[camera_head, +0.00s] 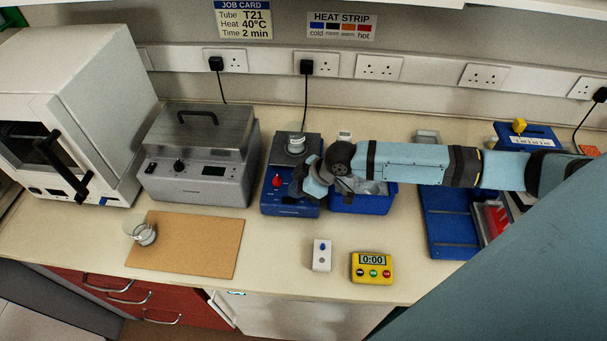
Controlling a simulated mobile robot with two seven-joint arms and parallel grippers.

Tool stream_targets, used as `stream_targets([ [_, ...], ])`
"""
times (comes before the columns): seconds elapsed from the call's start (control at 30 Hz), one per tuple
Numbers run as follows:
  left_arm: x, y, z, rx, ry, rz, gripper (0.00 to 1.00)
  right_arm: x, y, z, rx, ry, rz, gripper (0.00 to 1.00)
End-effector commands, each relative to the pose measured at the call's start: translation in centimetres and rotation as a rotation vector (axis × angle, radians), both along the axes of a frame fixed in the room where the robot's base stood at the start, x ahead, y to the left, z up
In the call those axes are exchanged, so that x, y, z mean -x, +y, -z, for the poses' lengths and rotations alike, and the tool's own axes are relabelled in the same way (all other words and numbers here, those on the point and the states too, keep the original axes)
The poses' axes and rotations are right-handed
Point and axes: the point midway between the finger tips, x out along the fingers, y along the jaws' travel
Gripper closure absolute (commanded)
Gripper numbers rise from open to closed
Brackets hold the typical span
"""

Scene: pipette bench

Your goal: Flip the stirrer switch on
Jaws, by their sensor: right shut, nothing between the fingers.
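The stirrer (276,205) is a blue box with a dark top plate, standing at the middle of the bench. A small glass vessel with a pale label (296,144) stands on its plate. A red knob (277,181) shows on the left of its sloping front. My right gripper (300,188) is shut and empty, over the right part of the stirrer's front. It covers that part of the panel, so I cannot make out the switch or its position. Whether the fingertips touch the panel cannot be told. My left gripper is not in view.
A blue bin (362,204) stands right of the stirrer, partly under my right arm. A grey water bath (198,190) stands to the left. A yellow timer (372,277) and small white box (321,262) lie in front.

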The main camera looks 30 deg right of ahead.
Motion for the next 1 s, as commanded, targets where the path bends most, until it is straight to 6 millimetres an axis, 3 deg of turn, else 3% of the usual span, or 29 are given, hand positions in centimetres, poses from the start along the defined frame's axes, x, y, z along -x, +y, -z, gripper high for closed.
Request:
stream_targets([
  [0.2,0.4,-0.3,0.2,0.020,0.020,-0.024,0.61,0.1,-0.1,1.7,-0.001,0.000,-0.001,1.00],
  [0.57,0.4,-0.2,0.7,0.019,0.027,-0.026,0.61,0.2,-0.2,1.9,-0.002,-0.002,0.000,1.00],
  [0.77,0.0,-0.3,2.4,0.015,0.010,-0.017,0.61,0.3,-0.3,3.2,-0.066,-0.047,-0.003,1.00],
  [1.0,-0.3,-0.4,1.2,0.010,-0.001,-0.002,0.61,0.3,-0.2,2.4,-0.077,-0.055,-0.005,1.00],
])
